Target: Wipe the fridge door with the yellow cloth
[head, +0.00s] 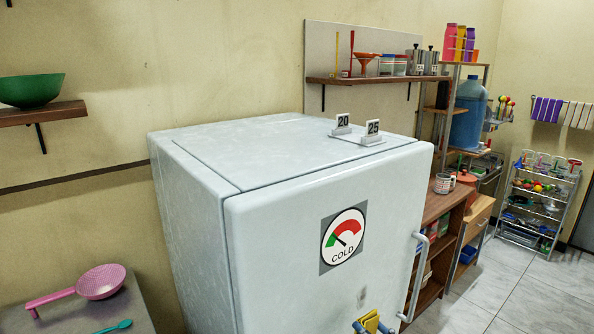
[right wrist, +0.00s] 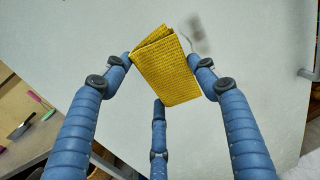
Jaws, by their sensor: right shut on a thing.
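The fridge (head: 300,240) stands in the middle of the head view, with a closed pale door, a round COLD dial (head: 343,241) and a vertical handle (head: 414,278) at the door's right side. A grey smudge (head: 362,296) shows on the door below the dial; it also shows in the right wrist view (right wrist: 194,28). My right gripper (right wrist: 165,75) is shut on the folded yellow cloth (right wrist: 165,65), in front of the door. The cloth also shows at the bottom edge of the head view (head: 370,321), below the smudge. Whether it touches the door I cannot tell. My left gripper is out of view.
Number cards (head: 373,127) stand on the fridge top. At lower left a counter (head: 60,318) holds a pink strainer (head: 100,282) and a teal spoon (head: 114,327). Shelves with a blue water bottle (head: 468,115) stand at right. Tiled floor (head: 530,290) is clear.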

